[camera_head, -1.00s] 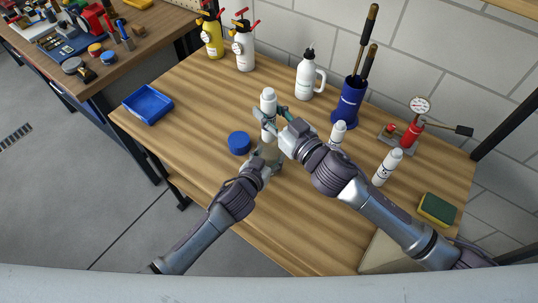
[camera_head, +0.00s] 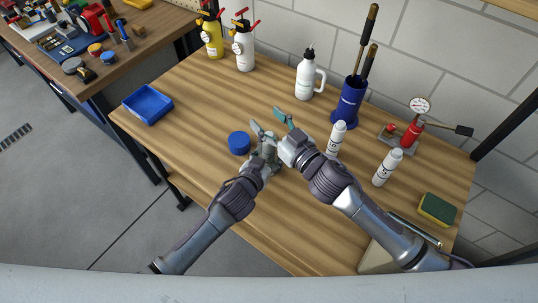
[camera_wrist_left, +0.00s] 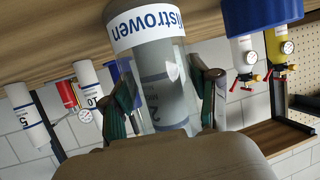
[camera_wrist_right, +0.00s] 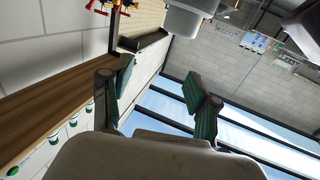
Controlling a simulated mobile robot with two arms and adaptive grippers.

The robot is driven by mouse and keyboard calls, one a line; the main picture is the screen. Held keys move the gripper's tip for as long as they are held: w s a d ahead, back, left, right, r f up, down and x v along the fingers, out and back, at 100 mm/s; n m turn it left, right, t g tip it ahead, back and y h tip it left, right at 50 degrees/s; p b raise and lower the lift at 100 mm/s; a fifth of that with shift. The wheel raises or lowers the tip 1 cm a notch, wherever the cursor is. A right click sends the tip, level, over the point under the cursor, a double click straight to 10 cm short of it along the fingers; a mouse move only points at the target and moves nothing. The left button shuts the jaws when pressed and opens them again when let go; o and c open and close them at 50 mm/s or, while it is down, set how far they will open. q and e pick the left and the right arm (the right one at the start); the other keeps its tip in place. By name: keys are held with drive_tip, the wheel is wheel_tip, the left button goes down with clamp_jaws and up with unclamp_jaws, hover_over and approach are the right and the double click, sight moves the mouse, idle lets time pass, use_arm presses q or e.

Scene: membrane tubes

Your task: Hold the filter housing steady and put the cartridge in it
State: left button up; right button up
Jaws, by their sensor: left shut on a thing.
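My left gripper (camera_head: 262,148) is shut on the clear filter housing (camera_wrist_left: 153,60), which has a white band with blue lettering. The housing is between both fingers in the left wrist view (camera_wrist_left: 165,95). A grey-looking cartridge (camera_wrist_left: 162,88) with printed text shows through the clear wall, inside the housing. In the head view the arms largely hide the housing. My right gripper (camera_head: 270,123) is open and empty above the housing; its spread fingers (camera_wrist_right: 158,88) hold nothing in the right wrist view.
A blue cap (camera_head: 239,143) lies left of the grippers. Two white cartridges (camera_head: 336,138) (camera_head: 387,167) stand to the right. A blue tray (camera_head: 148,104), a white jug (camera_head: 306,78), a blue holder (camera_head: 348,104), a red gauge pump (camera_head: 411,133) and a sponge (camera_head: 437,209) stand around the table.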

drive_tip(key=v, duration=1.2)
use_arm(q)
drive_tip(key=o, duration=1.5)
drive_tip(key=shift+c, duration=0.2)
drive_tip(key=v, duration=1.2)
drive_tip(key=shift+s+f, duration=0.1)
